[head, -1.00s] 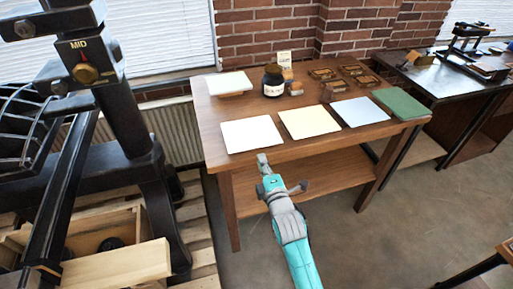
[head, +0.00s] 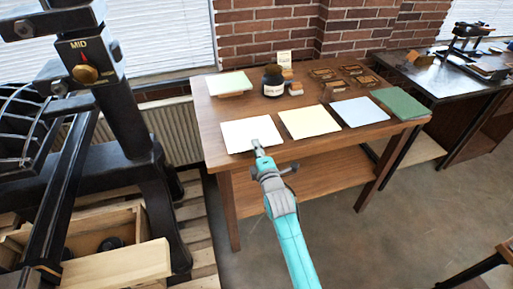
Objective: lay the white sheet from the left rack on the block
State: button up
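The white sheet (head: 238,136) lies flat at the left end of a row of sheets along the table's front edge. Its rack is hidden under it. My gripper (head: 257,146) reaches in from below and overlaps the front edge of the white sheet, right of its middle. The fingers are too small to show whether they are open or touching the sheet. A low block (head: 230,83) with a flat pale top, faintly green, stands at the table's back left, behind the white sheet and apart from my gripper.
A cream sheet (head: 309,121), a blue sheet (head: 360,111) and a green sheet (head: 402,103) continue the row to the right. A dark jar (head: 273,82) stands right of the block. Small trays (head: 352,70) lie at the back. A large black press (head: 120,110) stands left.

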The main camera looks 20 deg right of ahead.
grip_shut()
jog(key=shift+r, duration=0.1)
jog(key=shift+r, duration=1.45)
jog(key=s+r, duration=0.3)
jog(key=s, duration=0.4)
jog(key=shift+a, duration=0.1)
